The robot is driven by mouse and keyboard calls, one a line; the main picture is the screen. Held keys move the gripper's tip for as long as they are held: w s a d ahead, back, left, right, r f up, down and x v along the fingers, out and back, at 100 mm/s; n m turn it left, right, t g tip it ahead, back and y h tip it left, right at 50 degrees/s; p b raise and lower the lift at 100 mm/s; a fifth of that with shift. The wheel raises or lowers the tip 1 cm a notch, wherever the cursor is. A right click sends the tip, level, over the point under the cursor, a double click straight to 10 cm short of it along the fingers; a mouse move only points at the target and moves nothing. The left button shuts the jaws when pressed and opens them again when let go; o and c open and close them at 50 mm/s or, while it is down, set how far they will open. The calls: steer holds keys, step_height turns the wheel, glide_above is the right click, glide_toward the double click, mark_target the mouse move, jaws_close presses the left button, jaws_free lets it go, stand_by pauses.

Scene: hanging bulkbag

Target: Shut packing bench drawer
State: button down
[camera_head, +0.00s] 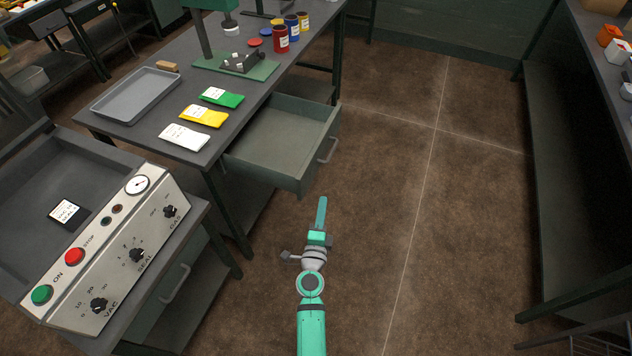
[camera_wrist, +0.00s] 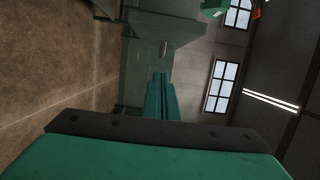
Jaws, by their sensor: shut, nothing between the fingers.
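The packing bench (camera_head: 148,136) is dark grey and stands at the upper left in the head view. Its grey-green drawer (camera_head: 279,157) is pulled well out to the right and looks empty inside. A bar handle (camera_head: 328,150) is on the drawer's front face. My gripper (camera_head: 321,203) is shut and empty, in front of and below the drawer front in the picture, apart from it. In the wrist view the shut fingers (camera_wrist: 160,82) point toward a grey-green box shape, likely the drawer (camera_wrist: 165,27), with a small handle-like bar (camera_wrist: 164,47).
On the bench are a grey tray (camera_head: 135,94), white, yellow and green packets (camera_head: 203,115), and several tins (camera_head: 281,39). A control panel (camera_head: 113,246) stands at lower left, above another handled drawer (camera_head: 174,284). A dark bench (camera_head: 568,180) is at right. The floor between is clear.

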steer(key=w+a, duration=0.3)
steer(key=w, duration=0.8)
steer(key=shift+w+a, duration=0.1)
steer(key=shift+w, duration=0.1)
